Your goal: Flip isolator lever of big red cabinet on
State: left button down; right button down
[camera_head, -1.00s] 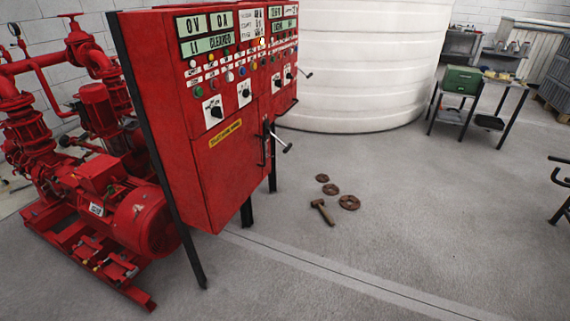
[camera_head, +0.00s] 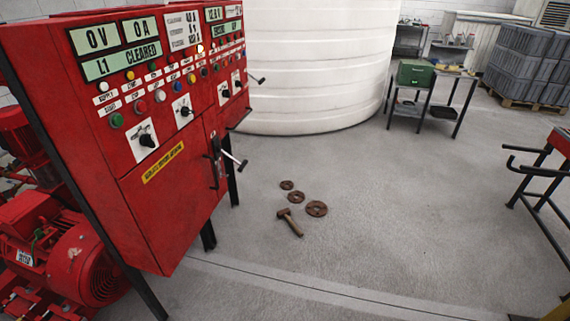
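The big red cabinet (camera_head: 150,205) stands on black legs at the left of the head view. Its front carries displays, coloured buttons and black rotary knobs. A lever with a pale grip (camera_head: 233,160) sticks out from the cabinet's right side, beside a dark vertical handle (camera_head: 214,163). A second similar lever (camera_head: 257,80) sticks out farther back, higher in the picture. I cannot tell from this view whether either lever is on or off. Neither of my grippers shows.
A red motor and pump (camera_head: 75,265) stand behind the cabinet at left. A hammer (camera_head: 290,222) and rusty discs (camera_head: 316,209) lie on the floor. A white tank (camera_head: 310,70), a small table (camera_head: 440,75) and a red-topped frame (camera_head: 560,140) stand around.

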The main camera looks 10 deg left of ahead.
aim_at(242, 165)
jog(key=z, duration=0.35)
jog(key=i, duration=1.1)
jog(key=u, duration=0.1)
